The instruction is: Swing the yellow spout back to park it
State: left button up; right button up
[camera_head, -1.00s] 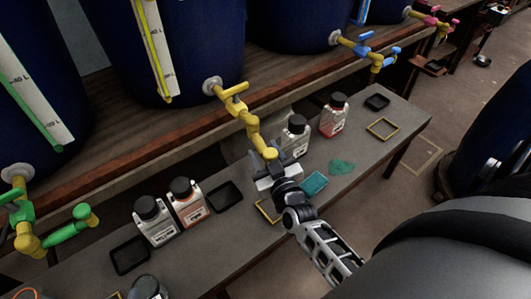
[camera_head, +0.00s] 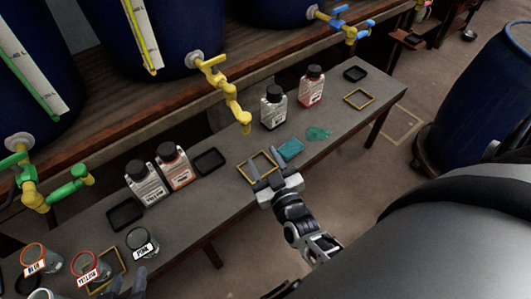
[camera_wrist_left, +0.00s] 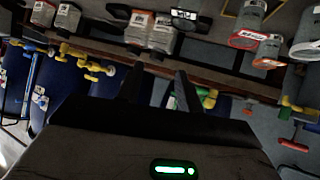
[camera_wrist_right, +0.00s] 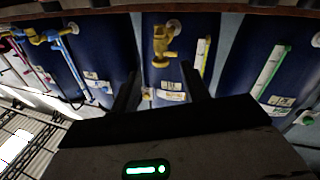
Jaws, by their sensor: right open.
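The yellow spout (camera_head: 232,96) hangs from the yellow tap (camera_head: 211,66) on the middle blue vat and points out over the low table, towards the front right. It also shows in the right wrist view (camera_wrist_right: 158,58). My right gripper (camera_head: 264,174) is open and empty, in front of and below the spout's end, apart from it, near a square yellow frame. My left gripper (camera_head: 122,280) is at the bottom edge, partly cut off; its fingers stand apart and empty in the left wrist view (camera_wrist_left: 158,84).
A white bottle (camera_head: 147,184), an orange-labelled bottle (camera_head: 175,168), a dark-capped bottle (camera_head: 273,108) and a red bottle (camera_head: 311,88) stand on the table. Labelled jars (camera_head: 84,263) are at the front left. The green tap (camera_head: 50,195) juts out at left, the blue tap (camera_head: 345,27) at right.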

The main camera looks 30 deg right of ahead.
pick_arm(q)
jog(key=shift+w, duration=0.15)
